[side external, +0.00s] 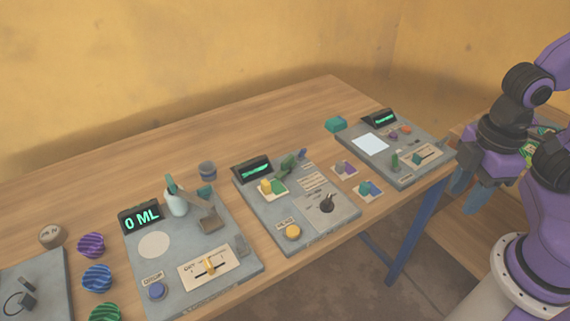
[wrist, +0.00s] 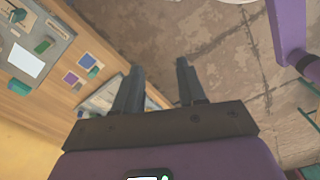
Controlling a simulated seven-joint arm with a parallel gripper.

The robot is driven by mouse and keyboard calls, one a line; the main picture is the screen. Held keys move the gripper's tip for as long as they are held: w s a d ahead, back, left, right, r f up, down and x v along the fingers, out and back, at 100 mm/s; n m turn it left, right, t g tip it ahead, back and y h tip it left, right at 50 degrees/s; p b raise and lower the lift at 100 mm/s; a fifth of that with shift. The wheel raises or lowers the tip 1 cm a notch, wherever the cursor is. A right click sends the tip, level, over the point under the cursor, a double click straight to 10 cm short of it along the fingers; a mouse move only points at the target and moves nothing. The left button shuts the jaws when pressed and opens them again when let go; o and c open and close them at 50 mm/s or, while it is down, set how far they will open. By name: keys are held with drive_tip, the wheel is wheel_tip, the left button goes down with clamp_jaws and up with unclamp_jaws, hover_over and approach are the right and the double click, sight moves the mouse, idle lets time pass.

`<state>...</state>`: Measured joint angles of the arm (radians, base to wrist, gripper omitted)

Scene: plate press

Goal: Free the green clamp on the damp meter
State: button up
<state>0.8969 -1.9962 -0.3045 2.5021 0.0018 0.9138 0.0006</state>
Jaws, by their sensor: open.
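A grey panel (side external: 312,223) in the middle of the table has a dark display, a yellow button and a black knob. A green lever-like part (side external: 287,165), perhaps the clamp, stands beside a small card with a yellow block. Another grey panel (side external: 420,176) at the table's right end has a pale blue-white pad (side external: 370,144) and small green parts (side external: 395,160). I cannot tell which panel is the damp meter; the labels are too small. My gripper (wrist: 158,66) is open and empty, beyond the table's right end, apart from the panels.
A panel reading 0 ML (side external: 142,218) carries a white bottle (side external: 176,202) and a slider. Two cards with coloured blocks (side external: 370,189) lie between the other panels. The table's back is mostly clear.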

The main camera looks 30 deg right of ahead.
drive_tip(key=w+a+r+m+g, duration=0.1)
drive_tip(key=w+a+r+m, duration=0.2)
drive_tip(key=w+a+m, duration=0.55)
drive_tip(key=m+g+y, duration=0.1)
drive_tip(key=m+y, duration=0.1)
drive_tip(key=m, duration=1)
hover_over(288, 158)
drive_tip(key=s+d, duration=0.2)
drive_tip(key=s, duration=0.4)
drive_tip(key=w+d+f+m+y, duration=0.2)
drive_tip(key=w+d+f+m, duration=0.15)
drive_tip(key=w+m, duration=0.4)
drive_tip(key=shift+n, duration=0.9)
drive_tip(key=x, duration=1)
drive_tip(key=w+x, duration=0.1)
drive_tip(key=x, duration=0.5)
drive_tip(key=shift+d+f, duration=0.3)
drive_tip(key=shift+d, duration=0.1)
clamp_jaws()
